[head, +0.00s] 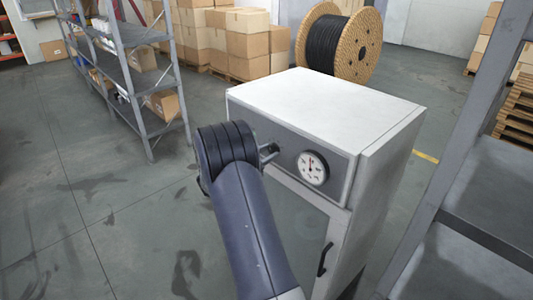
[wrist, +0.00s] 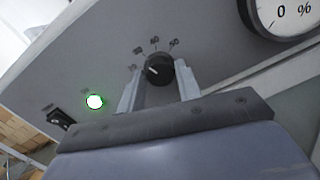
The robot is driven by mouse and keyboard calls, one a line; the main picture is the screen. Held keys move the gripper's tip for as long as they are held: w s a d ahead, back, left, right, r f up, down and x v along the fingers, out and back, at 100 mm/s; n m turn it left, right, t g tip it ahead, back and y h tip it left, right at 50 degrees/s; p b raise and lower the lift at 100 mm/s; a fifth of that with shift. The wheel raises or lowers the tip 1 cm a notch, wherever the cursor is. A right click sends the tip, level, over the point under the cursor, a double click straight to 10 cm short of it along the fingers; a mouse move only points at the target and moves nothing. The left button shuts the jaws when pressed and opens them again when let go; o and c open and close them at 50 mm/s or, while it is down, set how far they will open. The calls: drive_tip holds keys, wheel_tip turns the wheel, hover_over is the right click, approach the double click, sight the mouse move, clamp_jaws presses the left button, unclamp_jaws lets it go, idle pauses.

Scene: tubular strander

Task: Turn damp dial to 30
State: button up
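The damp dial is a small black knob (wrist: 159,68) with a white pointer mark, on the grey front panel of a white cabinet (head: 325,107). The mark points to the left and slightly down in the wrist view. In the head view my gripper (head: 269,153) is at the panel, and my arm hides the knob.
A round white gauge (head: 313,168) sits right of the knob. A lit green button (wrist: 94,101) and a black switch (wrist: 60,118) are to its left. The cabinet door has a black handle (head: 325,259). Grey shelving (head: 470,235) stands close on the right.

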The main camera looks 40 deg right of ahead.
drive_tip(key=o, duration=0.4)
drive_tip(key=a, duration=0.3)
drive_tip(key=a+b, duration=0.1)
drive_tip(key=a, duration=0.3)
drive_tip(key=a+b, duration=0.1)
drive_tip(key=a, duration=0.3)
drive_tip(key=shift+s+f, duration=0.1)
drive_tip(key=shift+f, duration=0.2)
drive_tip(key=shift+d, duration=0.15)
drive_tip(key=d, duration=0.3)
drive_tip(key=d+p, duration=0.1)
drive_tip(key=d, duration=0.3)
drive_tip(key=d+p, duration=0.1)
drive_tip(key=d, duration=0.2)
drive_tip(key=shift+d+r, duration=0.3)
drive_tip(key=shift+d, duration=0.1)
drive_tip(key=shift+a, duration=0.1)
